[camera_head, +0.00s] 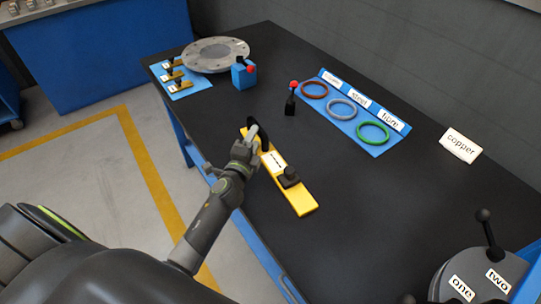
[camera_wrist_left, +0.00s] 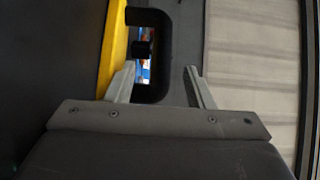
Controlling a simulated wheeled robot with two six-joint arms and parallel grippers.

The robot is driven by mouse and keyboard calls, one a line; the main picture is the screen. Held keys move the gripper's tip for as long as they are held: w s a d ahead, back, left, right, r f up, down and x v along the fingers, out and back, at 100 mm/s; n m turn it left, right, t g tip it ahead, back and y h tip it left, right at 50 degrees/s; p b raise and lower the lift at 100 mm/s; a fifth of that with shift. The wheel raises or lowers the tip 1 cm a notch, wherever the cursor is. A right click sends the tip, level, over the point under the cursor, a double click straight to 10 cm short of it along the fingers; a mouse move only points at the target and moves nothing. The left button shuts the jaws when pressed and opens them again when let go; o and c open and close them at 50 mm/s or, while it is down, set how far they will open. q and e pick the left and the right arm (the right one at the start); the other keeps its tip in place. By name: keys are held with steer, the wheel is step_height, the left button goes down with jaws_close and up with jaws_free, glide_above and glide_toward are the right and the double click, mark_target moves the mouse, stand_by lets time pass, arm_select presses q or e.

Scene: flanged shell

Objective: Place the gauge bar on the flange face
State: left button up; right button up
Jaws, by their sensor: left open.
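The yellow gauge bar (camera_head: 301,201) lies on the black table top, with a black knob near its near end and a black loop handle at its far end. My left gripper (camera_head: 252,136) is at that far handle. In the left wrist view the open fingers (camera_wrist_left: 160,87) stand either side of the dark loop handle (camera_wrist_left: 161,88), with the yellow bar (camera_wrist_left: 113,45) beside it. I cannot tell whether a finger touches the handle. The grey round flange (camera_head: 215,53) lies at the table's far left. My right gripper is not in view.
A blue card with small yellow pieces (camera_head: 179,88) lies beside the flange. A blue block with a red knob (camera_head: 243,76) stands close to it.

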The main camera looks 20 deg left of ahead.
arm_select(q)
steer(key=w, duration=0.2)
steer(key=w+a, duration=0.1)
steer(key=w, duration=0.1)
steer(key=shift+r, duration=0.1)
steer(key=shift+s, duration=0.1)
steer(key=shift+c, duration=0.5)
jaws_close()
steer(key=shift+d, duration=0.1)
